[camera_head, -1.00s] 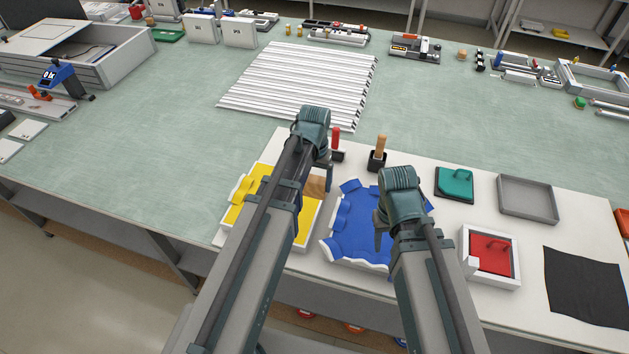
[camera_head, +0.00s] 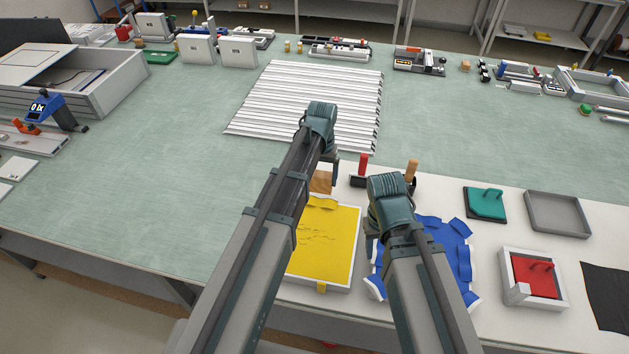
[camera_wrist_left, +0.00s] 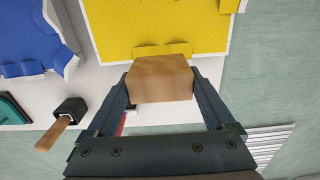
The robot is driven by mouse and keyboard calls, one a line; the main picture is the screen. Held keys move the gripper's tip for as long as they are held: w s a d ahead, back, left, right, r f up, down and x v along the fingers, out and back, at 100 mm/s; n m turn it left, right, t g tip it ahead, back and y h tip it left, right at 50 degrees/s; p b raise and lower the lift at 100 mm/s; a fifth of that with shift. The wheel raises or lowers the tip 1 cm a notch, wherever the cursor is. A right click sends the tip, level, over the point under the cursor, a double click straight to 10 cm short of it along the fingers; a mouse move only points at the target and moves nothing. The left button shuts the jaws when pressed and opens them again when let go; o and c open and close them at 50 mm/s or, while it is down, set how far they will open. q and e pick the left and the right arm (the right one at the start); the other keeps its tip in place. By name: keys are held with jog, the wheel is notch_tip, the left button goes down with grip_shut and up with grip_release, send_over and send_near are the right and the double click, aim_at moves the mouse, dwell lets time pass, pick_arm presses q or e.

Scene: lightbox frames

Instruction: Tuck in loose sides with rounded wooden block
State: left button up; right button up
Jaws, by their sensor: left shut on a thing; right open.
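My left gripper (camera_head: 325,176) is shut on a wooden block (camera_wrist_left: 160,79), which also shows in the head view (camera_head: 321,181). The block is at the far edge of a yellow sheet (camera_head: 327,245) lying on a white frame. In the left wrist view, the yellow sheet (camera_wrist_left: 150,25) has a flap (camera_wrist_left: 162,50) right beside the block; whether they touch is unclear. My left arm hides the sheet's left side. My right gripper (camera_head: 373,240) is open and empty by the left side of a blue sheet (camera_head: 450,243) with loose flaps.
Two upright handled tools, one red (camera_head: 363,165) and one wooden (camera_head: 411,171), stand beyond the sheets. A teal pad (camera_head: 485,203), grey tray (camera_head: 558,214), red-padded white frame (camera_head: 533,277) and black cloth (camera_head: 607,290) lie to the right. White slats (camera_head: 300,95) lie farther back.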

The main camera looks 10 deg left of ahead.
aim_at(319, 191)
pick_arm(q)
jog(key=shift+w+a, duration=0.25)
jog(key=shift+s+d+f, duration=0.1)
jog(key=shift+d, duration=0.05)
jog(key=shift+f+b, duration=0.85)
jog(key=shift+b, duration=0.15)
notch_tip(319, 191, down, 4)
jog(key=b, duration=0.4)
pick_arm(e)
notch_tip(319, 191, down, 6)
jog(key=shift+a, duration=0.25)
pick_arm(q)
jog(key=shift+f+b, duration=0.55)
jog(key=shift+b, duration=0.05)
pick_arm(e)
jog(key=shift+f, duration=0.55)
jog(key=shift+r, duration=0.1)
pick_arm(q)
notch_tip(319, 191, up, 7)
jog(key=p, duration=0.7)
pick_arm(e)
notch_tip(319, 191, up, 7)
